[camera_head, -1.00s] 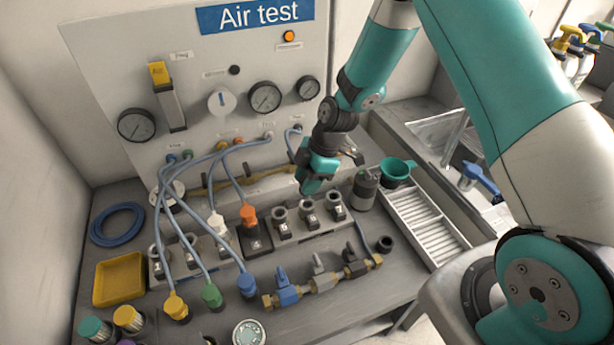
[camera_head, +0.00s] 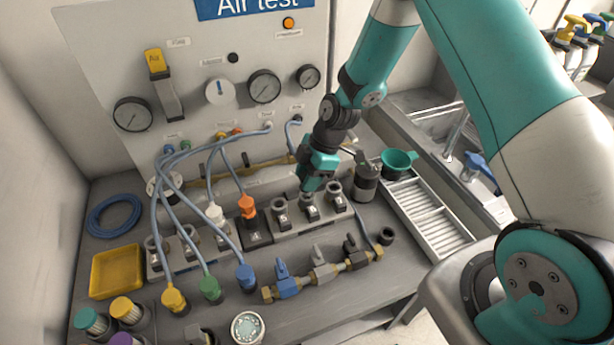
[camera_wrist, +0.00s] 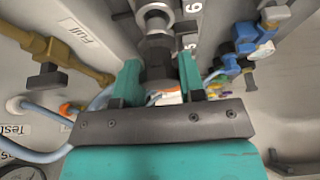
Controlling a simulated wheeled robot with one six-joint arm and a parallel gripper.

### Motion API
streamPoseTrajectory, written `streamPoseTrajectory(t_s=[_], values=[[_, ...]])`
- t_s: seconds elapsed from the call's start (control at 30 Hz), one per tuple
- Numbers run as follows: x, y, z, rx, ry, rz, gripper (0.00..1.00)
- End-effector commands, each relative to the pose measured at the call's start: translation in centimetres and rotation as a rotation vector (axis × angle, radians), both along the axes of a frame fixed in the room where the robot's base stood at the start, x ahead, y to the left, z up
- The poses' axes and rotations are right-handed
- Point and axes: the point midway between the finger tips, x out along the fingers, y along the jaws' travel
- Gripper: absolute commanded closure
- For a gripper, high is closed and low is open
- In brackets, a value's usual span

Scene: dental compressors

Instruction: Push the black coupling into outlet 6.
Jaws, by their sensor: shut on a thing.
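My gripper (camera_head: 311,186) is just above the right-hand outlet block in the head view, close over its middle outlet. In the wrist view my gripper (camera_wrist: 158,85) has its teal fingers shut on a dark cylinder, the black coupling (camera_wrist: 157,62). The coupling is hidden behind the fingers in the head view. Outlet 6 (camera_head: 335,193) looks to be the rightmost of the block. In the wrist view a grey ringed outlet (camera_wrist: 155,16) beside the "6" label lies just beyond the coupling. I cannot tell whether coupling and outlet touch.
An orange coupling (camera_head: 247,206) stands left of the outlets. A brass valve row (camera_head: 319,272) lies in front. A grey canister (camera_head: 366,182) and teal funnel (camera_head: 398,162) are to the right. Blue hoses (camera_head: 205,165) hang from the gauge panel (camera_head: 110,60).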

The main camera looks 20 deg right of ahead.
Motion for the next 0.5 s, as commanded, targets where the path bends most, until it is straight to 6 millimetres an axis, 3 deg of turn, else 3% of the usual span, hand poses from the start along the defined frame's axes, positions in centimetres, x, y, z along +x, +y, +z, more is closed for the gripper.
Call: streamPoseTrajectory(t_s=[0.5], values=[[0.01,0.02,-0.31,0.000,0.000,0.001,0.88]])
